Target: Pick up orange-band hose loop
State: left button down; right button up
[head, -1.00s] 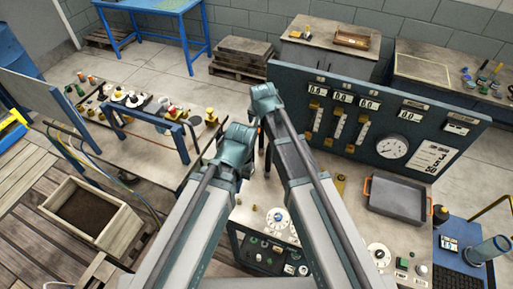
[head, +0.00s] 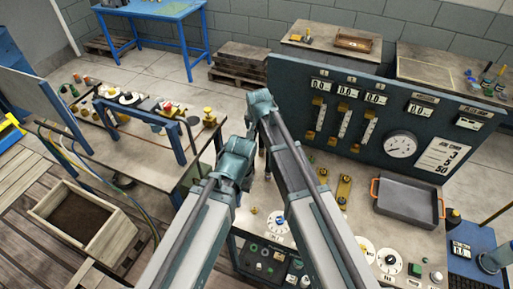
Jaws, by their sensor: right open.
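Several thin hoses (head: 62,150), some yellow, green and blue, hang in curves off the left end of the left bench. I cannot make out an orange band on any of them, so I cannot tell which is the orange-band hose loop. My two arms reach up the middle of the view. My right gripper (head: 267,162) is mostly hidden beside the arm links; it is open, with no held thing visible. It is well to the right of the hoses. My left gripper is hidden behind its own arm.
The left bench (head: 150,150) carries valves and fittings behind a blue rail. A wooden planter-like box (head: 105,235) stands below the hoses. On the right are a gauge panel (head: 375,120), a grey tray (head: 408,198) with orange handles, and dials. Floor shows beyond the left bench.

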jog(key=shift+x, duration=0.8)
jog(key=shift+s+r, duration=0.1)
grip_shut()
